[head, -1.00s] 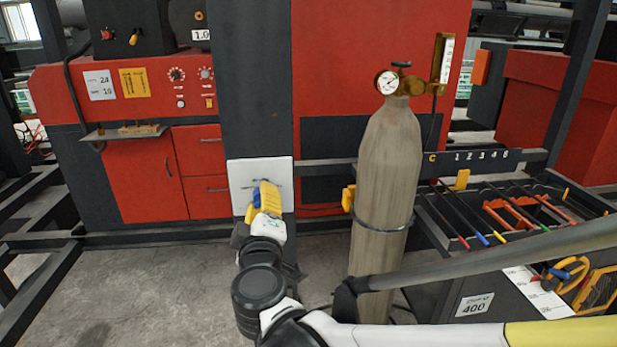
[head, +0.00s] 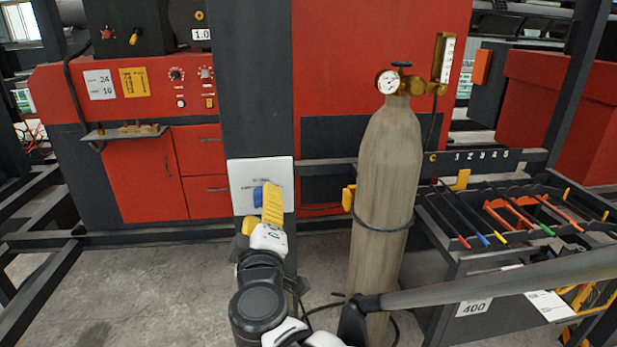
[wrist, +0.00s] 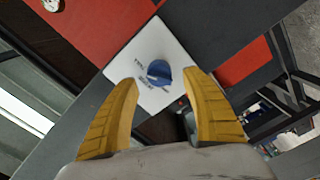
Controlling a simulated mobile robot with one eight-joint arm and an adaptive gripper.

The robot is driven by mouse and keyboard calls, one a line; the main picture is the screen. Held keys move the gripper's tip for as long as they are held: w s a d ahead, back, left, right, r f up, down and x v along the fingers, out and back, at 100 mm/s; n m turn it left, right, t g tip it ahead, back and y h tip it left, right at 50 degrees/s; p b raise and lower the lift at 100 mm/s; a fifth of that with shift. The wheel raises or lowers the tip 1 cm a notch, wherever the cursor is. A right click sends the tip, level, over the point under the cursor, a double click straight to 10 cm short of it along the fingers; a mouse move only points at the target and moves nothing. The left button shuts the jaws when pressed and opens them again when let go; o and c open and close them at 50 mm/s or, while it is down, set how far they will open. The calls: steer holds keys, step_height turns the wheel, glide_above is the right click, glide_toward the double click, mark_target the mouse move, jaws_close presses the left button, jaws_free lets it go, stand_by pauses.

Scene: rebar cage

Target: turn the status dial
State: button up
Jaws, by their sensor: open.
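The status dial (wrist: 159,72) is a round blue knob on a white square panel (wrist: 129,57) with dark lettering around it. In the wrist view it sits just beyond the fingertips, roughly between them. In the head view the panel (head: 238,199) is fixed on a dark upright post, and the blue dial (head: 258,197) is partly hidden behind my fingers. My gripper (wrist: 163,90) has two yellow fingers, spread apart with nothing between them. It also shows in the head view (head: 271,203), in front of the panel. Whether a finger touches the dial is not clear.
A tall grey gas cylinder (head: 388,170) with a gauge stands right of the post. A dark rack (head: 450,260) holding coloured rods is further right. A red control cabinet (head: 145,175) is behind on the left. Dark frame bars edge the bare floor at left.

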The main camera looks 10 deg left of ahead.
steer(key=v, duration=0.9)
steer(key=shift+s, duration=0.1)
steer(key=w+d+f+m+g+h+b, duration=0.1)
steer(key=d+f+m+g+h, duration=0.3)
steer(key=d, duration=0.7)
steer(key=w+d+f+m+g+h+b, duration=0.15)
steer(key=d+f+m, duration=0.3)
steer(key=d, duration=0.65)
steer(key=s+d+f+m+g+y+b, duration=0.1)
steer(key=s+d+f+m+g, duration=0.4)
steer(key=s+d+f, duration=0.3)
steer(key=s+d+m, duration=0.1)
steer(key=s, duration=0.1)
steer(key=shift+s+d+f, duration=0.15)
steer(key=shift+s+d, duration=0.2)
